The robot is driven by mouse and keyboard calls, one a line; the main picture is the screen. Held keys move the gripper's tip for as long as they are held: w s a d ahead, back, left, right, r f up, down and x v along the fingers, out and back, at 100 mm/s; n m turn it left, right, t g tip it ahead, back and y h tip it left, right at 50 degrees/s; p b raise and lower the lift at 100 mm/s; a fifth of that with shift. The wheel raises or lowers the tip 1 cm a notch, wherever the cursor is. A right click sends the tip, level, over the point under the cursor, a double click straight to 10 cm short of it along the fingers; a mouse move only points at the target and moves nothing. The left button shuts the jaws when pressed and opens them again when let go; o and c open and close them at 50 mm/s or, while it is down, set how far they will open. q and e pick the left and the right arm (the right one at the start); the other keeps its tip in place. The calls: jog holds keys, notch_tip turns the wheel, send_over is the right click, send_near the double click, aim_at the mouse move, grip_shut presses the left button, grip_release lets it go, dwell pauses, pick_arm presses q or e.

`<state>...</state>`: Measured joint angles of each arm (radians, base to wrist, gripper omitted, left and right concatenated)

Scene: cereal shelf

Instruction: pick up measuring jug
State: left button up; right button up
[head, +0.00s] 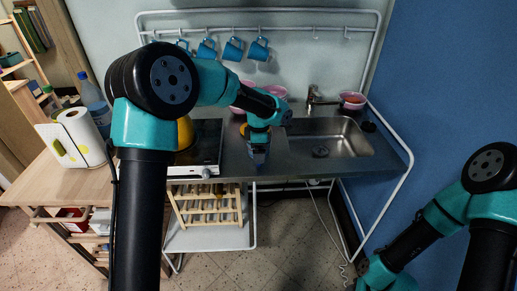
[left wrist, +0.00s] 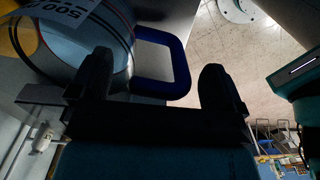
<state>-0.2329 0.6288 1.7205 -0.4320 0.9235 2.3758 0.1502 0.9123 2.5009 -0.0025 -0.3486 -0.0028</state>
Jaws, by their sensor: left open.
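The measuring jug (left wrist: 92,48) fills the upper left of the left wrist view, with a "500" marking on its side and a dark blue handle (left wrist: 181,65) pointing right. My left gripper (left wrist: 157,78) is open, its two dark fingers either side of the handle's near part. I cannot tell whether a finger touches the jug. In the head view my left gripper (head: 257,158) is at the counter's front edge, left of the sink; the jug is mostly hidden there by my arm. My right arm shows at the lower right, but its gripper is not visible.
The metal sink (head: 325,140) is right of my left gripper, with a tap (head: 311,96) behind it. A hob (head: 205,145) is to the left. Blue mugs (head: 232,49) hang from the rail behind. A pink bowl (head: 352,101) sits at the back right.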

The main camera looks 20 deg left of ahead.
pick_arm(q)
jog(key=shift+c, duration=0.3)
jog(key=c, duration=1.3)
jog(key=shift+r, duration=0.2)
jog(key=shift+r, duration=1.55)
jog(key=shift+s+d+r, duration=0.25)
jog(key=shift+s+d, duration=0.5)
jog(key=shift+s, duration=1.8)
jog(key=shift+s+d+r, duration=0.3)
jog(key=shift+s+d, duration=0.4)
jog(key=shift+s, duration=1.8)
jog(key=shift+s+d+r, duration=0.25)
jog(key=shift+s+d, duration=0.5)
jog(key=shift+s, duration=1.8)
